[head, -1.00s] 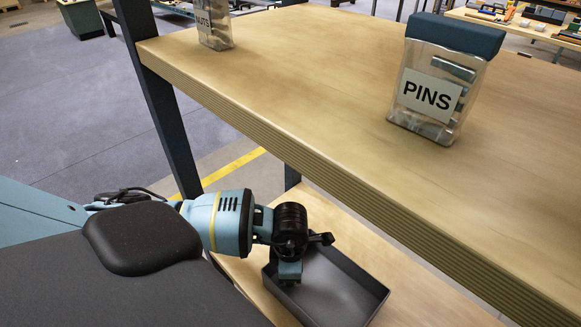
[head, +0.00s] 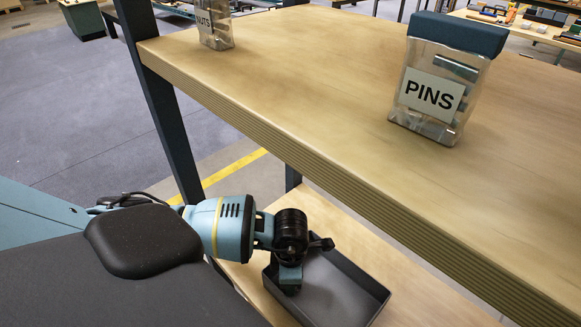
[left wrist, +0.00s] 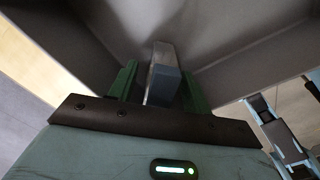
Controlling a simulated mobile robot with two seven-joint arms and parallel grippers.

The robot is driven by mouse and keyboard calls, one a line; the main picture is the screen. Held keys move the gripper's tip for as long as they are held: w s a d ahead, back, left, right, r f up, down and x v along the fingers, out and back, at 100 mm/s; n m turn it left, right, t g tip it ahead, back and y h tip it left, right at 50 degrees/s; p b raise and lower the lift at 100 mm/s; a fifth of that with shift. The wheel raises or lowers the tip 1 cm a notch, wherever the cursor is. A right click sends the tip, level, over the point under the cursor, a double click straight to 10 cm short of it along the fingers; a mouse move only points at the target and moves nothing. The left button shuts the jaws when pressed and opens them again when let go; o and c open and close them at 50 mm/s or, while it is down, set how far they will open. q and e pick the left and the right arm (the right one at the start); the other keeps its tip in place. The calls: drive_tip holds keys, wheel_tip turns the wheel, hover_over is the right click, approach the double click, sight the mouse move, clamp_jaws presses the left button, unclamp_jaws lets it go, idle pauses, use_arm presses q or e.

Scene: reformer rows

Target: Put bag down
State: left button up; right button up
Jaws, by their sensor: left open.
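My left gripper (head: 290,283) reaches down into a dark grey open tray (head: 372,276) on the lower shelf, near its left end. In the left wrist view, its two green fingers (left wrist: 158,88) stand open on either side of a small blue-grey, block-like thing (left wrist: 166,80). This may be the bag; I cannot make out its form well. It is inside the tray (left wrist: 245,75), and I cannot tell whether it touches a finger. In the head view my gripper hides it. My right gripper is not in view.
The wooden upper shelf (head: 330,75) overhangs beside my left arm, its front edge close to the tray. On it stand a clear PINS container (head: 440,85) with a blue lid and a NUTS container (head: 214,28). A dark shelf post (head: 165,100) rises behind my arm.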

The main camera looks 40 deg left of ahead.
use_arm(q)
wheel_tip(320, 180, up, 12)
drive_tip(key=shift+r+p, duration=0.2)
drive_tip(key=shift+p, duration=0.1)
idle(0.4)
